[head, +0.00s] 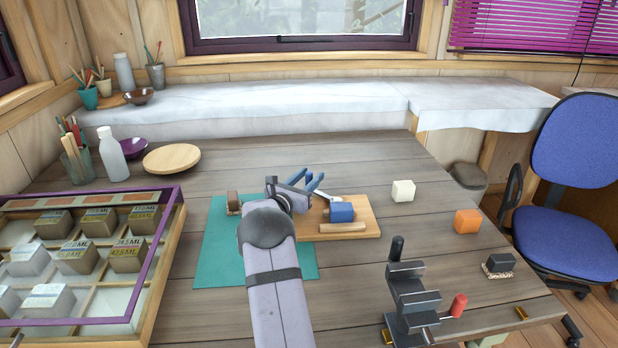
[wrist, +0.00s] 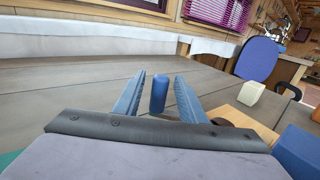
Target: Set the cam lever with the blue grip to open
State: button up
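The blue grip (wrist: 158,95) stands as an upright cylinder between my gripper's fingers in the wrist view, with a gap on each side. My gripper (head: 311,181) is open around it, and its blue fingers also show in the wrist view (wrist: 159,88). In the head view the grip is hard to tell from the fingers. A pale metal lever part (head: 327,198) shows beside the fingers, above a wooden board (head: 366,216) carrying a blue block (head: 341,212). The lever's pivot and exact angle are largely hidden.
A teal mat (head: 215,255) lies under my arm, with a small brown object (head: 233,203) on it. A dark stepped fixture (head: 408,295) with a red handle (head: 458,305) stands front right. White (head: 403,191) and orange (head: 467,221) blocks lie right. A sample case (head: 150,285) fills the left.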

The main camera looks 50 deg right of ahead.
grip_shut()
jog(key=a+n+t+b, duration=0.1)
jog(key=b, duration=0.1)
jog(key=n+t+b, duration=0.1)
jog(key=t+b, duration=0.1)
jog(key=b, duration=0.1)
jog(key=shift+a+f+y, duration=0.15)
jog(key=shift+a+y, duration=0.25)
jog(key=n+t+b, duration=0.1)
jog(key=b, duration=0.1)
jog(key=a+t+y+b, duration=0.1)
jog(key=b, duration=0.1)
jog(key=a+n+t+b, duration=0.1)
jog(key=b, duration=0.1)
jog(key=shift+s+a+r+n+t+y, duration=0.1)
jog(key=shift+s+r+n+t+y, duration=0.2)
jog(key=shift+t+y, duration=0.1)
grip_release()
